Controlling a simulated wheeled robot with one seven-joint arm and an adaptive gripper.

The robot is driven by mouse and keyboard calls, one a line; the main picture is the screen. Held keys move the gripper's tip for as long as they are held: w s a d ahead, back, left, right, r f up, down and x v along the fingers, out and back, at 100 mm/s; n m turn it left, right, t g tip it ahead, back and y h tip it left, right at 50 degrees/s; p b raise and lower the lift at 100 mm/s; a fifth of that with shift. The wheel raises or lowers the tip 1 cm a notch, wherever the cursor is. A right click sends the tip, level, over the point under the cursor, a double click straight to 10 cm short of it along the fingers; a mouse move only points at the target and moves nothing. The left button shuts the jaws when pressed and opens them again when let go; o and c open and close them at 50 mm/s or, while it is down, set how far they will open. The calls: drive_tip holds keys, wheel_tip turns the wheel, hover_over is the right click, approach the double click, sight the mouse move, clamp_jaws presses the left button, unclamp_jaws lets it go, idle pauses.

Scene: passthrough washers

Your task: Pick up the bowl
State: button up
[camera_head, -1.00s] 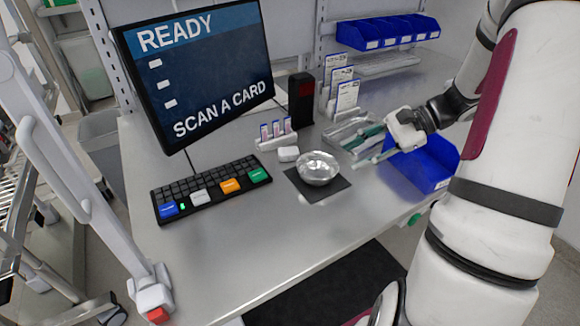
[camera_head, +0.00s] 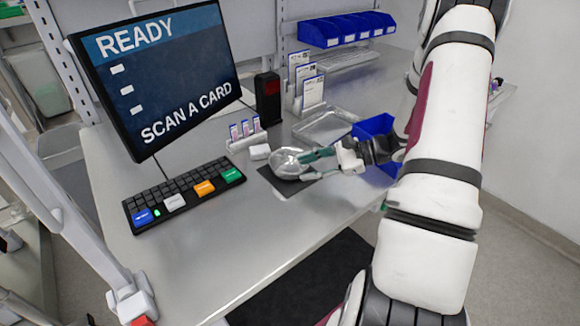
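The bowl (camera_head: 288,160) is a small shiny metal bowl on a dark square mat (camera_head: 268,180) on the steel bench. My gripper (camera_head: 313,164) reaches in from the right, at the bowl's right side. Its two greenish fingertips are spread apart, one toward the far rim and one toward the near right side. The fingers overlap the bowl's right part in the picture. I cannot tell whether they touch it.
A keyboard with coloured keys (camera_head: 182,194) lies left of the bowl, below a monitor (camera_head: 160,75). A metal tray (camera_head: 325,127) and a blue bin (camera_head: 372,128) are behind my gripper.

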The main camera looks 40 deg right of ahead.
drive_tip(key=shift+p+x, duration=0.55)
drive_tip(key=shift+x, duration=2.15)
drive_tip(key=shift+s+a+r, duration=0.1)
drive_tip(key=shift+s+a, duration=0.05)
drive_tip(key=shift+a, duration=0.05)
clamp_jaws()
